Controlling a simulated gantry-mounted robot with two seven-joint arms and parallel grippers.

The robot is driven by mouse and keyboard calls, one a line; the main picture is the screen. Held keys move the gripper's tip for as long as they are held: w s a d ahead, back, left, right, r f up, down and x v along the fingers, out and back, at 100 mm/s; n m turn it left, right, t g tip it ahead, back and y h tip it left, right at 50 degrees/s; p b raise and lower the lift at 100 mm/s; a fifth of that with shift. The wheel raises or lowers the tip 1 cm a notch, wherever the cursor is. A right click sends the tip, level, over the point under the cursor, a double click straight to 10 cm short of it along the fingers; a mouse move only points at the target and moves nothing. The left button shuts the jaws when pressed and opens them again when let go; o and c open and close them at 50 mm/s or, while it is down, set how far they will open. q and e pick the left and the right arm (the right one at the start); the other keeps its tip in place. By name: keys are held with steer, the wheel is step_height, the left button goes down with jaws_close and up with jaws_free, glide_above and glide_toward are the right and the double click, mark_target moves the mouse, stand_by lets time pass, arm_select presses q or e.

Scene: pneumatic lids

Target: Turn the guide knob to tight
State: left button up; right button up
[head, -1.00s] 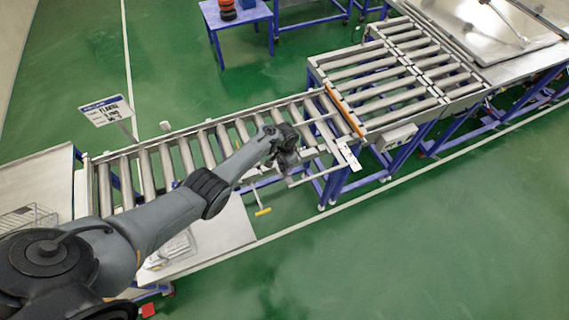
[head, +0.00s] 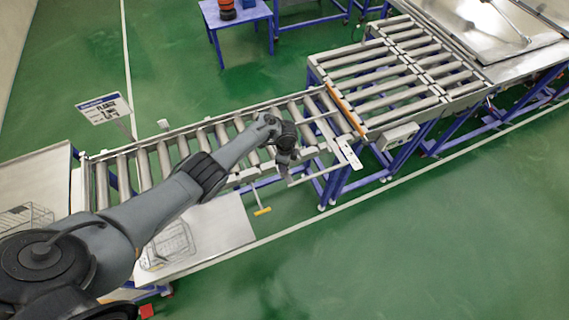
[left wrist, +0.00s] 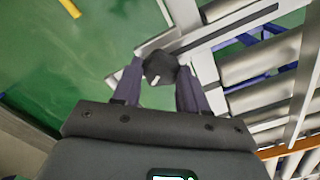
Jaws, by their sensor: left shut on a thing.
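The guide knob (left wrist: 160,66) is a dark, faceted knob with a small white mark, seen in the left wrist view at the end of a metal guide rail. My left gripper (left wrist: 157,72) has its two fingers on either side of the knob and is shut on it. In the head view my left gripper (head: 285,158) is at the front edge of the roller conveyor, and it hides the knob there. My right gripper is in neither view.
The roller conveyor (head: 163,162) runs beneath my left arm to a wider roller table (head: 395,75). A yellow-ended T-handle (head: 262,211) hangs below the front edge. A sign (head: 104,108) stands behind the conveyor. Green floor in front is open.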

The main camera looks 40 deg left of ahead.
arm_select(q)
steer(key=m+b, duration=0.1)
steer(key=m, duration=0.3)
steer(key=shift+m+b, duration=0.55)
steer(key=shift+m, duration=0.25)
steer(key=o, duration=1.1)
steer(key=shift+c, duration=0.2)
step_height(320, 180, up, 11)
steer(key=p, duration=0.3)
